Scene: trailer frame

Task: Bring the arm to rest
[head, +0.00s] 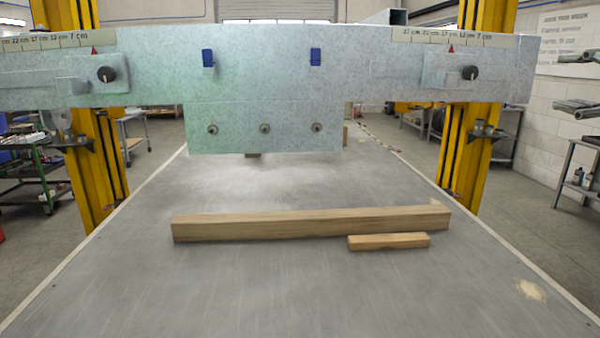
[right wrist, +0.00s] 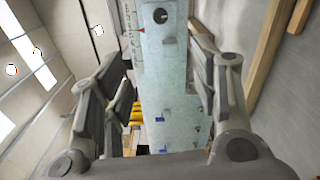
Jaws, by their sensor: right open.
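My right gripper (head: 570,120) shows at the right edge of the head view, raised beside the right yellow post and clear of the table. In the right wrist view my right gripper (right wrist: 158,52) has its two grey fingers spread wide apart, with nothing between them. Behind that gap lies the galvanized crossbeam (right wrist: 165,95), at a distance and not touched. My left gripper and arm are in neither view.
The galvanized crossbeam (head: 265,75) spans two yellow posts (head: 468,140) above a grey table (head: 300,290). A long wooden beam (head: 310,222) and a short wooden block (head: 388,241) lie on the table. Its front is clear. A side bench (head: 585,185) stands at right.

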